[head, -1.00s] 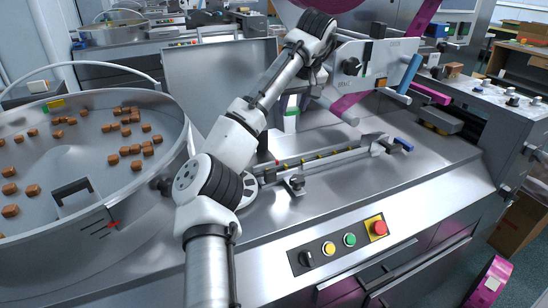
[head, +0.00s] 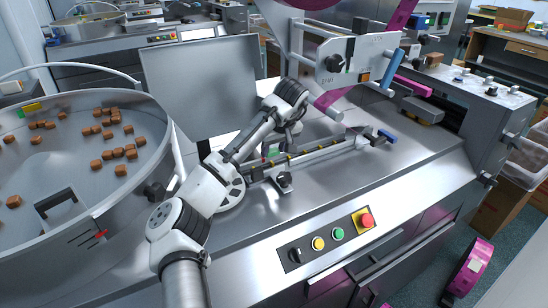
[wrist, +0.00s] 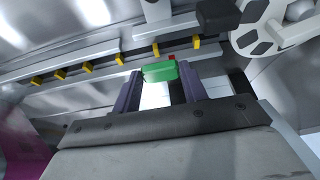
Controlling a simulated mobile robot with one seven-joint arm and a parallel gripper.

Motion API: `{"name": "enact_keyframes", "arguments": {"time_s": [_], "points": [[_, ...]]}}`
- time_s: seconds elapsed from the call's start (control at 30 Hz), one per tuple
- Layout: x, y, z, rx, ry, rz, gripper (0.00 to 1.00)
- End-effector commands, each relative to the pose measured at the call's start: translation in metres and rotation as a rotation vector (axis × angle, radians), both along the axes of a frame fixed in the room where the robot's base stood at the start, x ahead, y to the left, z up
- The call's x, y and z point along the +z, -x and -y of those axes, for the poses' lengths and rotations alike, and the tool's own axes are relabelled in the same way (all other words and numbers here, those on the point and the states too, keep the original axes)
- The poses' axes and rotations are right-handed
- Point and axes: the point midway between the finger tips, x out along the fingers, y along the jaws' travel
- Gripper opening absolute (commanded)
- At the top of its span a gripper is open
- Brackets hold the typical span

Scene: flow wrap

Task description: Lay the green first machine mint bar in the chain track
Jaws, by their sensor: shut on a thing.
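My gripper (wrist: 158,82) is shut on the green mint bar (wrist: 160,72), which lies across between the two dark fingertips. In the head view a small bit of the green bar (head: 273,150) shows below my wrist, partly hidden by the arm. The chain track (head: 328,152) is a long narrow metal channel with yellow pushers along it. In the wrist view the track's yellow pushers (wrist: 88,67) and rails lie just beyond the bar. The bar is close to the track's near end; I cannot tell whether it touches it.
A steel bowl (head: 150,200) with several brown pieces stands at left. A panel with buttons (head: 325,238) is on the front face. The film head plate (head: 350,58) rises behind the track. Bare steel deck (head: 400,165) lies right of the track.

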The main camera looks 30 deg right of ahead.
Motion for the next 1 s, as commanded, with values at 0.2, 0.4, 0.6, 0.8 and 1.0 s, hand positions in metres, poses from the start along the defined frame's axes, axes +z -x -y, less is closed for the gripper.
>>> {"name": "enact_keyframes", "arguments": {"time_s": [0.2, 0.4, 0.6, 0.8, 1.0], "points": [[-0.021, 0.0, 0.0, -0.001, -0.001, -0.002, 0.21], [-0.044, 0.0, 0.0, 0.0, 0.0, 0.0, 0.21], [-0.044, 0.0, 0.0, 0.0, 0.001, 0.0, 0.21], [-0.046, 0.0, 0.0, 0.0, 0.0, 0.0, 0.54], [-0.046, 0.0, 0.0, 0.0, 0.0, 0.0, 0.64]]}}
